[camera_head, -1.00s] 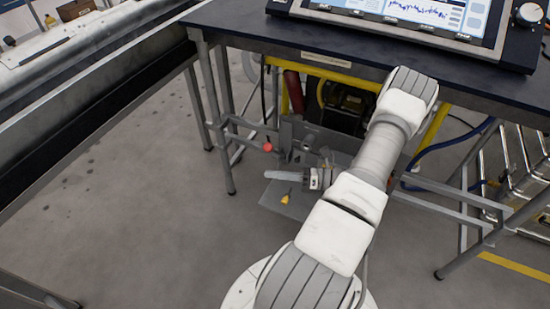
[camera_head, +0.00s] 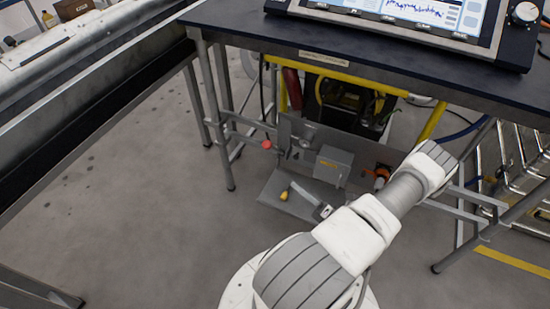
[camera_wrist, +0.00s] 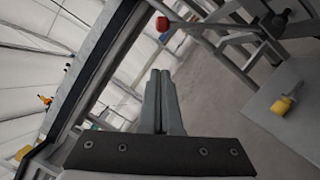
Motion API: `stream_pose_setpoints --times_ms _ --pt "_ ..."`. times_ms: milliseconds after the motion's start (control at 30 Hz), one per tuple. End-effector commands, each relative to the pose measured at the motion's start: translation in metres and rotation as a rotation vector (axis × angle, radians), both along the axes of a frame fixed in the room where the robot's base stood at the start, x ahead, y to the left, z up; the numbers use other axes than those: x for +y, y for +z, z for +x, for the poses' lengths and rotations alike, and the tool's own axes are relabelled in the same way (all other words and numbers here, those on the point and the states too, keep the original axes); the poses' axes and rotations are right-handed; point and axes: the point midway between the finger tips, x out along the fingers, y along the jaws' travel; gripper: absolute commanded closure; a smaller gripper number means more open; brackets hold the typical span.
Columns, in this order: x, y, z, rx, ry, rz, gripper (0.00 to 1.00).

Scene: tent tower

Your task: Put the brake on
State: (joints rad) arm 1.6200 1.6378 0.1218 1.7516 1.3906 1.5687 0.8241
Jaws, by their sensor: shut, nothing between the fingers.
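A red ball knob (camera_head: 266,144) sits at the left edge of the grey panel under the bench. It also shows at the top of the wrist view (camera_wrist: 162,24), ahead of my fingers and apart from them. No label marks it as the brake. My gripper (camera_head: 295,185) reaches in low over the grey base plate (camera_head: 280,211), pointing up and left towards the knob. Its fingers (camera_wrist: 161,73) are shut together, with nothing between them. How far the knob lies beyond the fingertips is hard to tell.
A yellow-handled item (camera_head: 284,195) sits on the plate close to my fingers. A grey box (camera_head: 333,166) and an orange part (camera_head: 381,175) are behind. The bench (camera_head: 240,37) overhangs, with legs (camera_head: 220,140) at its left. Floor (camera_head: 140,200) on the left is clear.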

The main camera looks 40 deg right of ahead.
Motion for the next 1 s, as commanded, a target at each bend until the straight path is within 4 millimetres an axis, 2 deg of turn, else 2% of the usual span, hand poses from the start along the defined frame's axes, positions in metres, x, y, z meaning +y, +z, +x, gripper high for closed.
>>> stream_pose_setpoints --times_ms 133,233,633,800,1000 --pt "0.001 0.001 0.007 -0.001 0.001 -0.001 1.00" --pt "0.003 0.003 0.021 -0.003 0.004 -0.001 1.00" --pt "0.013 0.016 0.102 -0.001 0.004 -0.002 1.00" --pt "-0.002 0.028 0.118 -0.001 0.002 -0.005 1.00" --pt "-0.009 0.034 0.126 0.001 0.002 -0.004 1.00"
